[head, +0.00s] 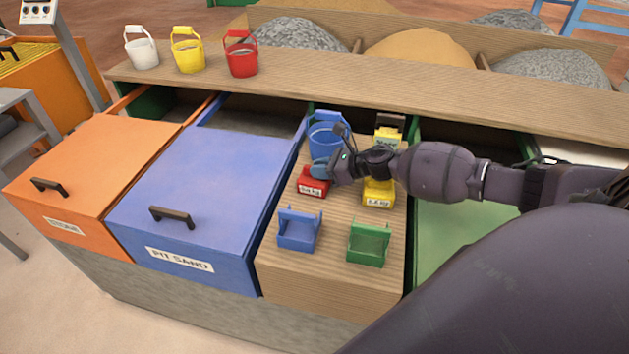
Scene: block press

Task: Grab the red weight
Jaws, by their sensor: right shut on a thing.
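The red weight (312,187) is a small red block with a white label on its front. It sits on the wooden board (336,213) in the middle of the view. My right gripper (322,170) comes in from the right and is shut on the top of the red weight, hiding its upper part. I cannot tell any gap between the weight and the board. My left gripper is not in view.
A blue bucket (328,140) stands just behind the gripper. A yellow weight (379,193) is right of the red one, partly under my arm. Blue (299,231) and green (368,245) holders stand in front. Blue (205,190) and orange (95,175) bin lids lie left.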

